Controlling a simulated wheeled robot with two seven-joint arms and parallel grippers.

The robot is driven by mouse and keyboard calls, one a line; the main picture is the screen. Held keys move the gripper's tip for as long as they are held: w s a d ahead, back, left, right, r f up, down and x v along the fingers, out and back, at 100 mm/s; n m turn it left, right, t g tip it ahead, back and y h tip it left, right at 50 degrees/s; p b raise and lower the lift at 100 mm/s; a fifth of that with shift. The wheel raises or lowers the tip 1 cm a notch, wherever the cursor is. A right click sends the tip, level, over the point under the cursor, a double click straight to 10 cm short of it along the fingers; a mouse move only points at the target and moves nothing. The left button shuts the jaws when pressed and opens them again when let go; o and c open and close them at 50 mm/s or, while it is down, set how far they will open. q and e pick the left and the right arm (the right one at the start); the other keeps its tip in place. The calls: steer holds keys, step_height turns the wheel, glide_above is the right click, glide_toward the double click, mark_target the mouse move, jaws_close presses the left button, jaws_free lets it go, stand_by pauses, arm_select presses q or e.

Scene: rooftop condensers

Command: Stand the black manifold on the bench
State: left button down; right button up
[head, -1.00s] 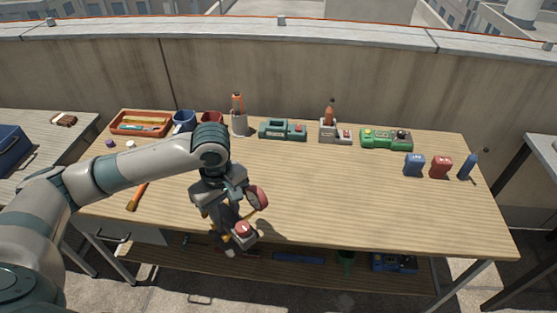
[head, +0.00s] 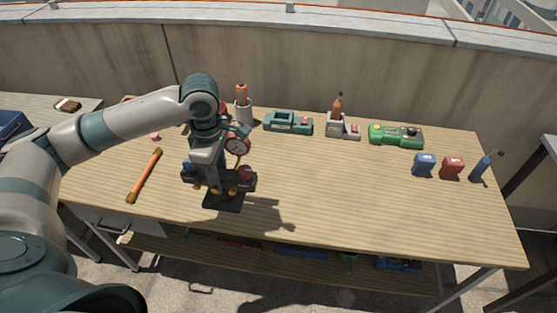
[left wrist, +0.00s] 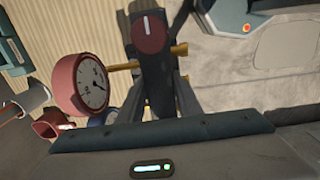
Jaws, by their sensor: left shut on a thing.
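The black manifold (head: 224,201) has a red-rimmed round gauge (head: 238,145), a red knob and brass fittings. In the head view it is roughly upright over the front left part of the wooden bench (head: 330,200), black foot down. I cannot tell whether the foot touches the bench. My left gripper (head: 212,178) is shut on the manifold and hides much of its body. In the left wrist view the black body (left wrist: 155,75) lies between my fingers, with the gauge (left wrist: 80,85) to the left and the red knob (left wrist: 150,34) above. My right gripper is not in view.
An orange-handled tool (head: 145,175) lies left of the manifold. Along the back stand a cup with an orange tool (head: 243,108), a teal device (head: 288,123), a grey holder (head: 342,128) and a green device (head: 396,136). Blue and red blocks stand at the right. The bench's middle is clear.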

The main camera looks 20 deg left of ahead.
arm_select(q)
steer(key=shift+w, duration=0.1)
steer(key=w+a+f+p, duration=0.2)
steer(key=w+f, duration=0.4)
steer(key=w, duration=0.5)
steer(key=shift+w+f, duration=0.25)
steer(key=shift+f, duration=0.15)
steer(key=shift+p, duration=0.3)
steer(key=shift+f+p, duration=0.65)
steer(key=shift+f, duration=1.35)
